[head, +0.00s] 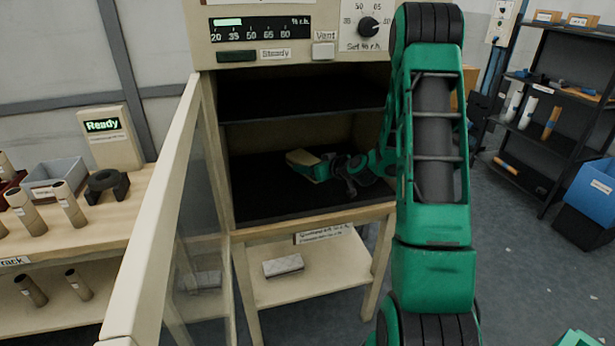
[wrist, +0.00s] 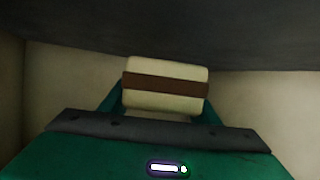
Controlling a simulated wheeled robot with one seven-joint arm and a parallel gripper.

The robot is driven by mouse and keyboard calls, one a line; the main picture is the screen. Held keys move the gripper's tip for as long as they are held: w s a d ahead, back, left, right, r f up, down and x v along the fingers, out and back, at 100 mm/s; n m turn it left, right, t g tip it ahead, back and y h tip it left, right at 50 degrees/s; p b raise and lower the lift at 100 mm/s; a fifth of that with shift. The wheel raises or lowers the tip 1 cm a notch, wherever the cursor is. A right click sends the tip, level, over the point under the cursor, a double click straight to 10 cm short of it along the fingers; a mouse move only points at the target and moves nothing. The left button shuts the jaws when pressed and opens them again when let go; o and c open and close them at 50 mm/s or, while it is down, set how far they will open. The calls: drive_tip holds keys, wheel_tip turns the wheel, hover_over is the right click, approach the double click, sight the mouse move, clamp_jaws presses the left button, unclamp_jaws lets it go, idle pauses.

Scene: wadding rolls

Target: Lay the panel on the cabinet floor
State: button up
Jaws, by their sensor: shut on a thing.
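The cabinet (head: 211,150) stands open, with a dark shelf above and a dark floor (head: 290,203) below. My gripper (head: 310,168) is inside the lower compartment, reaching in from the right. It is shut on the panel (head: 298,158), a small cream block just above or at the dark floor; I cannot tell whether it touches. In the wrist view the panel (wrist: 165,101) is cream with a brown band across its middle, held between the green fingers. Its underside is hidden.
The cabinet's glass door (head: 160,200) is swung open at the left. A dark shelf (head: 300,105) lies above my gripper. A pale block (head: 283,265) rests on the stand's lower shelf. A bench (head: 100,225) with rolls is at left, a rack (head: 545,120) at right.

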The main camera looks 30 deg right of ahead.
drive_tip(key=shift+f, duration=1.9)
drive_tip(key=o, duration=1)
drive_tip(key=shift+f, duration=0.1)
